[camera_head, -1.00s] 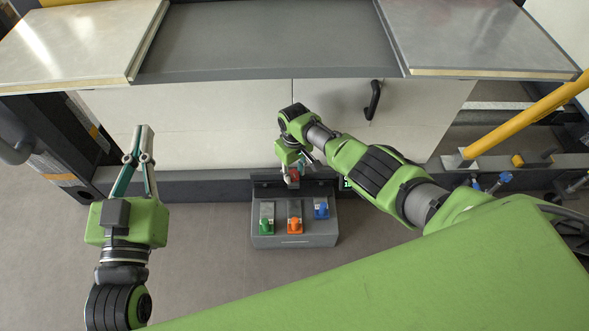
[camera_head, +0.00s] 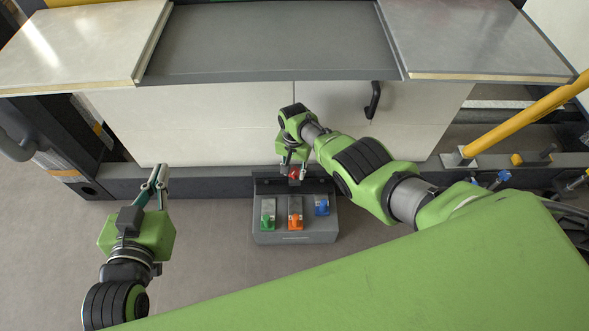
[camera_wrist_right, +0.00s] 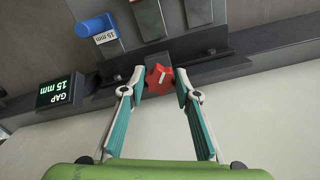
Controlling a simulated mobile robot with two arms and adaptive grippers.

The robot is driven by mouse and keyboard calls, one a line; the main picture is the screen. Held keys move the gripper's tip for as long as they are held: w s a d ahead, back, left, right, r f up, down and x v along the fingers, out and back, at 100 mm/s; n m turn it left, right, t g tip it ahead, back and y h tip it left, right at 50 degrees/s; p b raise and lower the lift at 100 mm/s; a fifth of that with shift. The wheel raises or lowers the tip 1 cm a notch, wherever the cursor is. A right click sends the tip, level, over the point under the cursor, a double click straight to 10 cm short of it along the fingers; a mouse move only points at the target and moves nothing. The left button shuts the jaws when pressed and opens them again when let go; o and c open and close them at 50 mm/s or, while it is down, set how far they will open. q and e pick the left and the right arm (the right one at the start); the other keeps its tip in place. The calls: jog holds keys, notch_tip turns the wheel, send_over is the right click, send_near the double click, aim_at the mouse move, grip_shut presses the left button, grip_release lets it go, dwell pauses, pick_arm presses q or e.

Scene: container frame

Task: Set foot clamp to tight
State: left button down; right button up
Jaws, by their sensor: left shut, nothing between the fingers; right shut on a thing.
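The foot clamp is a grey box (camera_head: 270,238) on the floor with a green (camera_head: 268,222), an orange (camera_head: 296,220) and a blue pedal (camera_head: 321,208). A red star-shaped knob (camera_head: 294,173) with a white mark sits at its back; it also shows in the right wrist view (camera_wrist_right: 158,79). My right gripper (camera_head: 292,172) is shut on the red knob, with one finger on either side of it. My left gripper (camera_head: 160,170) is shut and empty, left of the box and apart from it.
A display (camera_wrist_right: 57,91) beside the clamp reads "GAP 15 mm". White cabinet panels (camera_head: 200,125) with a black handle (camera_head: 373,100) stand behind, under a grey worktop (camera_head: 265,40). A yellow rail (camera_head: 525,118) is at right. The floor between left gripper and box is clear.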

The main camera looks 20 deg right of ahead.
jog(key=m, duration=0.4)
jog(key=shift+a+m, duration=0.1)
jog(key=shift+m, duration=0.2)
jog(key=shift+w+m, duration=0.1)
jog(key=shift+m, duration=1)
pick_arm(q)
jog(key=shift+w+r, duration=0.15)
jog(key=shift+r, duration=0.2)
pick_arm(e)
jog(key=shift+m, duration=0.8)
jog(key=o, duration=1.1)
pick_arm(q)
jog(key=shift+d, duration=0.1)
pick_arm(e)
jog(key=shift+w+r, duration=0.1)
